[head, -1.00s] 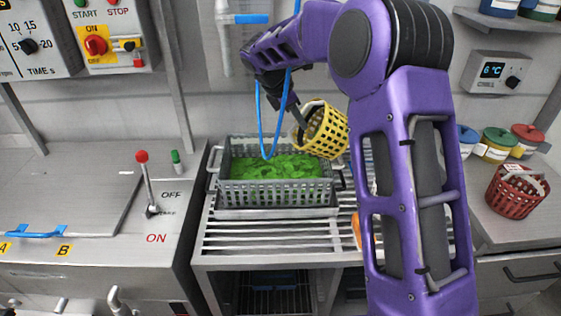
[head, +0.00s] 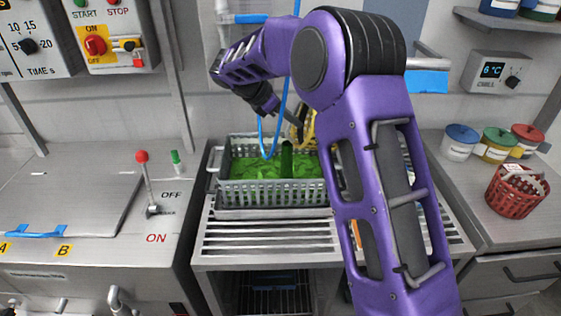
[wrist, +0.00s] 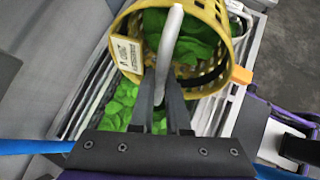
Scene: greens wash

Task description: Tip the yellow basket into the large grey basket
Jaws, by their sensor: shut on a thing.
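My gripper (wrist: 161,82) is shut on the grey handle (wrist: 168,45) of the yellow basket (wrist: 221,14). In the wrist view the basket has a white label, and dark green leaves (wrist: 185,38) show within its rim. In the head view the yellow basket (head: 309,127) is mostly hidden behind my arm, above the back right of the large grey basket (head: 270,192). The grey basket stands on a slatted rack and holds bright green leaves (head: 245,168). A darker green column (head: 287,160) stands above these leaves; I cannot tell whether it is falling greens.
A red basket (head: 516,190) and lidded jars (head: 497,145) stand on the right counter. A lever with a red knob (head: 142,157) rises from the left counter. A blue hose (head: 261,135) hangs over the grey basket. The slatted rack (head: 265,240) is clear in front.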

